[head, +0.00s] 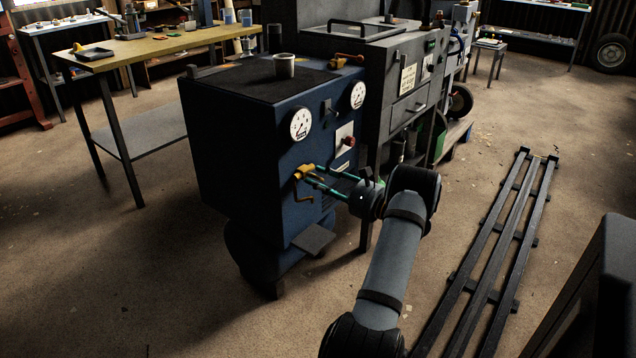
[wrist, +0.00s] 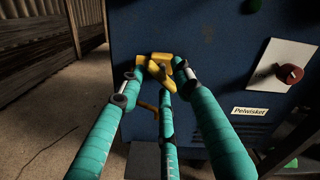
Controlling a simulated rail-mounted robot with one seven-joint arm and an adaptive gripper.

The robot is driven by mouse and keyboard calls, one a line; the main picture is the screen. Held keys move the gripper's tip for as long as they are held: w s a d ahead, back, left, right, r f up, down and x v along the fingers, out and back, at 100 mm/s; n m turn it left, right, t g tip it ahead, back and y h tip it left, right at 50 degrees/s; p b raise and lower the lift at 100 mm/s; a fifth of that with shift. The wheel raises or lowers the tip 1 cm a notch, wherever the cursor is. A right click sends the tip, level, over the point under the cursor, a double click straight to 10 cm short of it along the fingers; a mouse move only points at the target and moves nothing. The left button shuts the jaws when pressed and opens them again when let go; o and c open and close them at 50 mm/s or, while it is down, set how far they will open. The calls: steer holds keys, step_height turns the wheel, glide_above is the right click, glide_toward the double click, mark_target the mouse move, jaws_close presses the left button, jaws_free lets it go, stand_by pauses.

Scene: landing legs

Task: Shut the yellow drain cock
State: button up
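The yellow drain cock (head: 304,172) sits on the front of the dark blue machine (head: 232,150), below its gauges. In the wrist view the yellow cock (wrist: 161,66) is at upper centre, with its handle slanting. My gripper (head: 312,175) has teal fingers and reaches in from the right. In the wrist view the fingertips of my gripper (wrist: 162,70) are apart, around the yellow cock and very close to it. I cannot tell whether they press on it. An ochre bent rod (head: 301,192) hangs just below the cock, partly hidden by a finger in the wrist view.
Two round gauges (head: 300,124) and a red knob on a white plate (head: 346,141) are on the blue machine. A small dark step (head: 313,239) juts out below the cock. A grey cabinet (head: 385,90) stands behind to the right. Dark rails (head: 500,240) lie at right.

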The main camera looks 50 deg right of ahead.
steer(key=shift+w, duration=0.55)
steer(key=c, duration=0.8)
jaws_close()
